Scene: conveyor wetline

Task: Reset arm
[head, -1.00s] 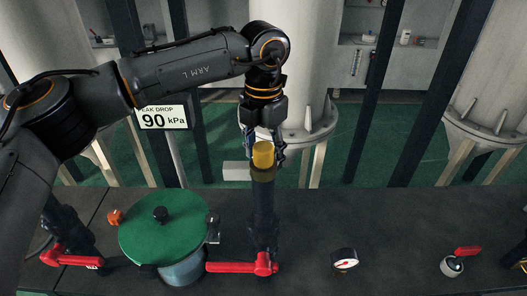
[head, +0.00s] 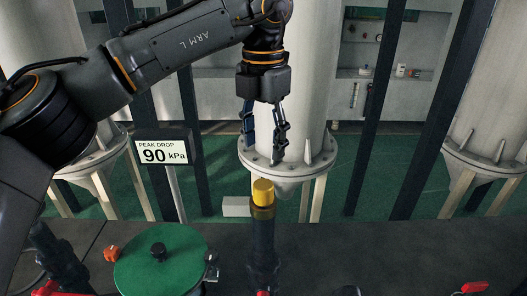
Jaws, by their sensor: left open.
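My left gripper (head: 264,141) hangs from the left arm, pointing down, with its two dark fingers apart and nothing between them. Below its fingertips and apart from them is a yellow cap (head: 263,190) on top of a dark upright pipe (head: 263,243). My right gripper is not in view.
A sign (head: 163,151) reads "PEAK DROP 90 kPa". A green-lidded pot (head: 185,262) stands on the dark bench (head: 400,250), with an orange knob (head: 110,254) beside it. A red handle (head: 474,287) shows at lower right. A large pale flanged vessel (head: 310,60) stands close behind the gripper.

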